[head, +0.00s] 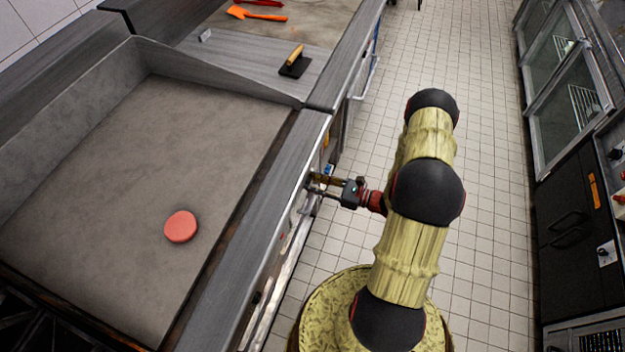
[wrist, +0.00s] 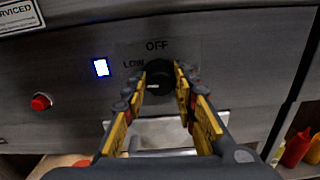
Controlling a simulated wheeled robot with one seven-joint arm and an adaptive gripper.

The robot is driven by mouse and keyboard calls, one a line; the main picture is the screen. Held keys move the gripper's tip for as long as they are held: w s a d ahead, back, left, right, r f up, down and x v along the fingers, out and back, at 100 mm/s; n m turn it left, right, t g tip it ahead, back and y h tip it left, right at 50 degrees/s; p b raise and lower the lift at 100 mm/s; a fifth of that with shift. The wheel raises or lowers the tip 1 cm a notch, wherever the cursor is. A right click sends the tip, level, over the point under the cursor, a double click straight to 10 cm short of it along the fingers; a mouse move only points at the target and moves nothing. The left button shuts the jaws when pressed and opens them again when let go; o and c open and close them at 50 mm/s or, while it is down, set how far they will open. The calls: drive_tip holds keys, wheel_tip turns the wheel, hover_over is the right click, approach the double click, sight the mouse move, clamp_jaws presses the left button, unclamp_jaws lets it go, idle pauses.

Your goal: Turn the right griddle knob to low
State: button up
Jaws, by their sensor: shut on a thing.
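The black griddle knob (wrist: 160,80) is in the wrist view, on the steel front panel, with the word OFF above it and LOW at its upper left. A small pale mark shows on the knob's left side; I cannot tell exactly where it points. My gripper (head: 316,184) reaches the griddle's front from the right in the head view. In the wrist view its yellow-sided fingers are shut on the knob, one on each side. The griddle (head: 90,170) has a flat grey plate. In the head view the knob is hidden by the front edge and my gripper.
A red-pink patty (head: 180,227) lies on the griddle plate. A lit white indicator (wrist: 101,67) and a red button (wrist: 41,102) are on the panel left of the knob. A wooden-handled press (head: 295,64) and orange spatula (head: 255,14) lie beyond. The tiled aisle (head: 490,150) is clear.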

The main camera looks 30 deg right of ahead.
drive_tip(key=m+p, duration=0.1)
drive_tip(key=m, duration=0.4)
drive_tip(key=shift+w+p, duration=0.1)
drive_tip(key=shift+p, duration=0.3)
drive_tip(key=shift+d, duration=0.1)
drive_tip(key=o, duration=1.1)
drive_tip(key=shift+o, duration=0.2)
drive_tip(key=v, duration=1.2)
